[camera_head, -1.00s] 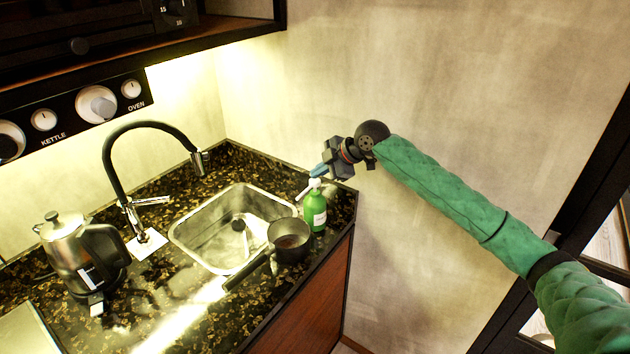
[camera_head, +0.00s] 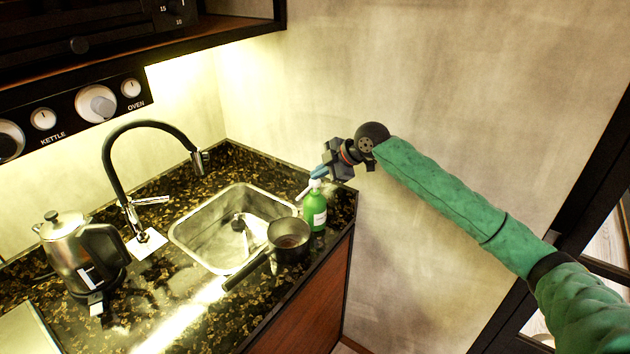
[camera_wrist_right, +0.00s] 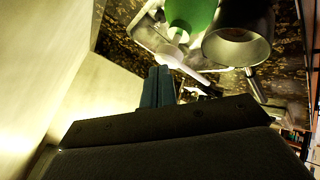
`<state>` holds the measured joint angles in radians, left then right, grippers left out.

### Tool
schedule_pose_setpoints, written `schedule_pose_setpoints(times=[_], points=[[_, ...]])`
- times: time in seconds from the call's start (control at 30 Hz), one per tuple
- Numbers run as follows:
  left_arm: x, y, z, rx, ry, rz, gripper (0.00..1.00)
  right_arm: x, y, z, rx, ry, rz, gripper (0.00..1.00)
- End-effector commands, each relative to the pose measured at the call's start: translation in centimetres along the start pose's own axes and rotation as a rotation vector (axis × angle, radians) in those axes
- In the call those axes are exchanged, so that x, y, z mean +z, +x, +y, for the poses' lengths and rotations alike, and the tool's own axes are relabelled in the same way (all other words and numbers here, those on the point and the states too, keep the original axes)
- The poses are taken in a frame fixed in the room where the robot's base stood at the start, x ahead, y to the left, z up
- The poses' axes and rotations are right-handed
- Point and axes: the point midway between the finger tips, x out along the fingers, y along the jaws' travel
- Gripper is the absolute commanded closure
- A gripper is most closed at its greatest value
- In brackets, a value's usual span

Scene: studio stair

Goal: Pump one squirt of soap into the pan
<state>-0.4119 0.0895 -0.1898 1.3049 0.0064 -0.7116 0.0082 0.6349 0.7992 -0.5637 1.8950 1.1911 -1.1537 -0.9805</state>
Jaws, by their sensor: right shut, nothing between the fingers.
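The green soap bottle (camera_head: 315,212) with a white pump top stands upright on the counter, right of the sink. Its white nozzle points left. The dark pan (camera_head: 288,242) sits just left of the bottle at the sink's front right edge, its handle toward the lower left. My right gripper (camera_head: 318,173) is shut and empty, its blue fingertips right at the pump top; I cannot tell if they touch. In the right wrist view the closed fingers (camera_wrist_right: 158,86) show beside the white pump (camera_wrist_right: 172,52), with the green bottle (camera_wrist_right: 190,14) and the pan (camera_wrist_right: 238,40) beyond. My left gripper is not in view.
The steel sink (camera_head: 190,240) with a black tap (camera_head: 110,165) lies left of the pan. A steel kettle (camera_head: 70,250) stands at the far left. The wall (camera_head: 420,80) is close behind my right gripper. A cabinet (camera_head: 200,30) overhangs the upper left.

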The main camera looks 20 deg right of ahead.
Motion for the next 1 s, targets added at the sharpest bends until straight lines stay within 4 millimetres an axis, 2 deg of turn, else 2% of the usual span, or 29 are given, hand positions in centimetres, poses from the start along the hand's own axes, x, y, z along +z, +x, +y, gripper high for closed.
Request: schedule_pose_setpoints(times=[0.37, 1.0], points=[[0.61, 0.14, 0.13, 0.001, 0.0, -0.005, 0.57, 0.24, 0.31, -0.24, -0.001, 0.0, -0.001, 1.0], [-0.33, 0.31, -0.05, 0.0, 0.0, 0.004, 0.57, 0.59, 0.78, -0.61, -0.002, 0.001, -0.001, 1.0]])
